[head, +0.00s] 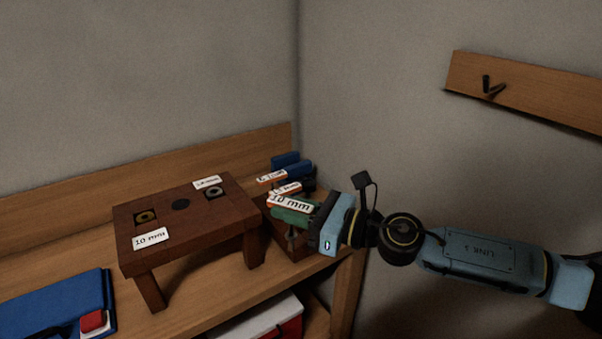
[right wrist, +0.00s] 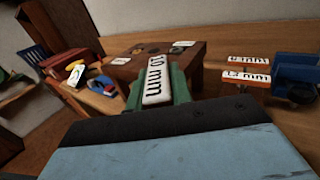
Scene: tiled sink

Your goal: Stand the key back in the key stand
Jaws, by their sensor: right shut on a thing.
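My right gripper (head: 314,226) is shut on a green-handled key (head: 289,216) with a white "10 mm" label. The key also shows in the right wrist view (right wrist: 181,86), with its label toward the camera. A reddish-brown wooden stand (head: 190,229) on legs is on the shelf, left of the gripper. Its top has a yellow-ringed hole (head: 146,216) beside a "10 mm" label, a dark round spot and a grey-ringed hole (head: 213,192). The held key is right of this stand, apart from its holes. The key's lower end is unclear. My left gripper is out of view.
Other labelled handles, one blue (head: 285,160), are close behind the held key; a brown wooden block (head: 296,248) is below it. A blue folder-like object (head: 55,302) lies front left. Walls meet behind the shelf; a hook board (head: 530,90) hangs right.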

